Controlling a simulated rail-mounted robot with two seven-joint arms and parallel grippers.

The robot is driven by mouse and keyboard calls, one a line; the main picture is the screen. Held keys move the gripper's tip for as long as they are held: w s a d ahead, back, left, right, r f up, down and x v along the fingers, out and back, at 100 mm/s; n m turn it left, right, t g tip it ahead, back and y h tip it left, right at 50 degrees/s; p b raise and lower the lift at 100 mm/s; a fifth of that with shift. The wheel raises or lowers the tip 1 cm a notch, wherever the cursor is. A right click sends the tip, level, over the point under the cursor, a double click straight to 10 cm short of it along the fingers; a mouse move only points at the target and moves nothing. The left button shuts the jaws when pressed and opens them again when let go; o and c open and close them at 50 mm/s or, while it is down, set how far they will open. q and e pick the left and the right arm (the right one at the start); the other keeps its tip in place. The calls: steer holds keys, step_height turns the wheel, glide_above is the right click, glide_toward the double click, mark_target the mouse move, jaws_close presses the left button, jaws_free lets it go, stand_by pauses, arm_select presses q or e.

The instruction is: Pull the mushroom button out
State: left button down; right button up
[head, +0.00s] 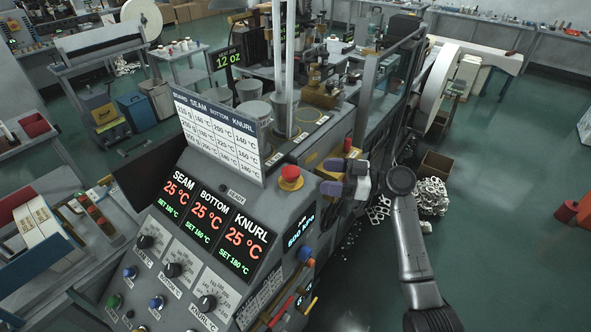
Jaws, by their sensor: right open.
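The red mushroom button (290,174) sits on a yellow base at the top right corner of the sloped control panel (183,215). My right gripper (331,176) is just to the right of the button, its fingers pointing left toward it. The gripper is open and empty, with a gap between the fingertips and the button. Whether the button is pressed in or out I cannot tell. My left gripper is not in view.
A printed settings board (218,133) stands on top of the panel, left of the button. Knobs and lit temperature displays cover the panel face. The machine frame rises behind my right gripper. Open green floor (500,200) lies to the right.

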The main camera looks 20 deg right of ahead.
mark_target(296, 170)
steer(key=p+x, duration=0.1)
steer(key=x, duration=0.7)
steer(key=shift+w+a, duration=0.2)
steer(key=shift+a, duration=0.15)
